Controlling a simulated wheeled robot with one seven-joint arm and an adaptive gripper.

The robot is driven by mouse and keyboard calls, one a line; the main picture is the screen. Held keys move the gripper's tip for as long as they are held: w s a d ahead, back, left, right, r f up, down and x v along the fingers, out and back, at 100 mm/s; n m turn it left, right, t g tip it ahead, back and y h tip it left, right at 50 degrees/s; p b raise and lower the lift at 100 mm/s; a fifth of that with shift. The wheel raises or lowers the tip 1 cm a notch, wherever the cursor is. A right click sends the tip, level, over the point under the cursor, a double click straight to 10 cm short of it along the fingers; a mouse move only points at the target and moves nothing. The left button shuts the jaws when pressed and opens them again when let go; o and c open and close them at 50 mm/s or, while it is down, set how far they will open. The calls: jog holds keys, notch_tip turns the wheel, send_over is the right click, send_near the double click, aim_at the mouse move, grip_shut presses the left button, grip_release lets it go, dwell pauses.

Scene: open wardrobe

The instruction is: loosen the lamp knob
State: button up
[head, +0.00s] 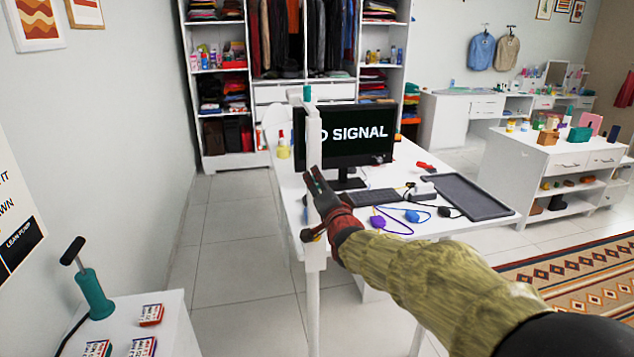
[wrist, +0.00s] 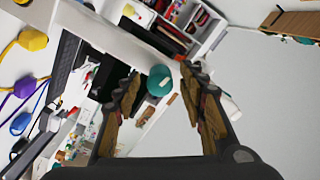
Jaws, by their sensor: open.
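A white upright lamp post (head: 314,150) stands at the near left edge of the white desk. A round teal knob (wrist: 160,80) shows against the white post in the wrist view, between my fingers and apart from both. My gripper (head: 311,208) is open at the post in the head view, one finger higher and one lower. In the wrist view its two fingers (wrist: 160,74) stand wide on either side of the knob. A teal piece (head: 307,93) tops the post in the head view; I cannot tell whether it is the same part.
The desk holds a monitor (head: 344,132), a keyboard (head: 372,197), a dark tray (head: 465,197) and coloured pear-shaped items with cords (head: 411,215). A low white table (head: 175,325) at lower left bears a teal pump-like tool (head: 95,295) and small boxes. The floor between is clear.

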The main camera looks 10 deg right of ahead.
jog(key=m, duration=0.7)
grip_shut()
dwell(0.6)
jog(key=n, duration=1.7)
jog(key=shift+s, duration=0.1)
